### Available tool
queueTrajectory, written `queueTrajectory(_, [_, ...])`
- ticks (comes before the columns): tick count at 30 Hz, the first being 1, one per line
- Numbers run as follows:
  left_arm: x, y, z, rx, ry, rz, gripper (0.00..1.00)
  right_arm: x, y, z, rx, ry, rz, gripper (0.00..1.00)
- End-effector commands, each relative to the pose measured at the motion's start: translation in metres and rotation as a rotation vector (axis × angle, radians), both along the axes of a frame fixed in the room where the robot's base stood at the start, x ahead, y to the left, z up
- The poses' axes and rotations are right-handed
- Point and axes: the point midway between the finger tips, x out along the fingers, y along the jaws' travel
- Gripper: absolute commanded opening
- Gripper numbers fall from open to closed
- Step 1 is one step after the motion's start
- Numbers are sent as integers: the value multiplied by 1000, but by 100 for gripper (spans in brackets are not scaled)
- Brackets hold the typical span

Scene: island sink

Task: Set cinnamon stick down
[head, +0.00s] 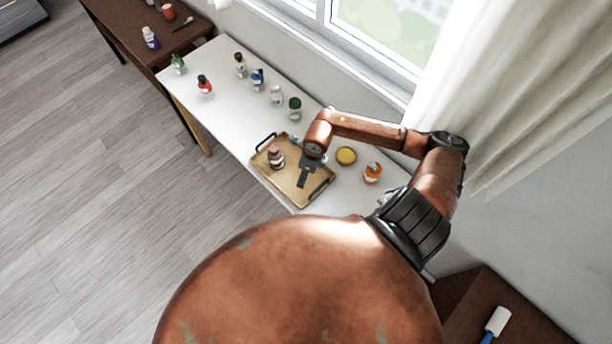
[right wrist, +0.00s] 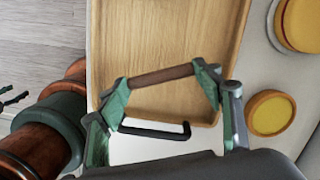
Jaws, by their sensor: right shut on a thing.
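The cinnamon stick (right wrist: 160,76) is a brown rod in the right wrist view. It lies crosswise between the green-padded fingertips of my right gripper (right wrist: 164,83), which is shut on its two ends. The stick is over the near end of a wooden tray (right wrist: 165,35); I cannot tell how high above it. In the head view, my right gripper (head: 305,181) is over the right part of the tray (head: 290,192), and the stick cannot be made out there.
Several small bottles stand farther back on the white table (head: 222,110). The window wall runs along its right side.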

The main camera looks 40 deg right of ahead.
Motion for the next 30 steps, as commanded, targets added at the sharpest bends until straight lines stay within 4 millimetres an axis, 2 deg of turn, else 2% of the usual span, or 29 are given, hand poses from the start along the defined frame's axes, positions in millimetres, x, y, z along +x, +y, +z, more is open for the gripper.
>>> queueTrajectory(6, [1, 0, 9, 0, -2, 0, 58, 0, 0, -27, 2, 2, -3, 51])
queueTrajectory(18, [1, 0, 5, 0, -1, 0, 58, 0, 0, -35, -1, 2, 0, 51])
queueTrajectory(19, [1, 0, 5, 0, -1, 0, 58, 0, 0, -34, -1, 2, -1, 61])
queueTrajectory(24, [1, 0, 6, 0, -1, 0, 58, 0, 0, -33, -1, 2, -1, 73])
queueTrajectory(26, [1, 0, 6, 0, -1, 0, 58, 0, 0, -33, 0, 1, -1, 77])
queueTrajectory(30, [1, 0, 6, 0, -1, 0, 58, 0, 0, -33, 0, 1, -1, 78])
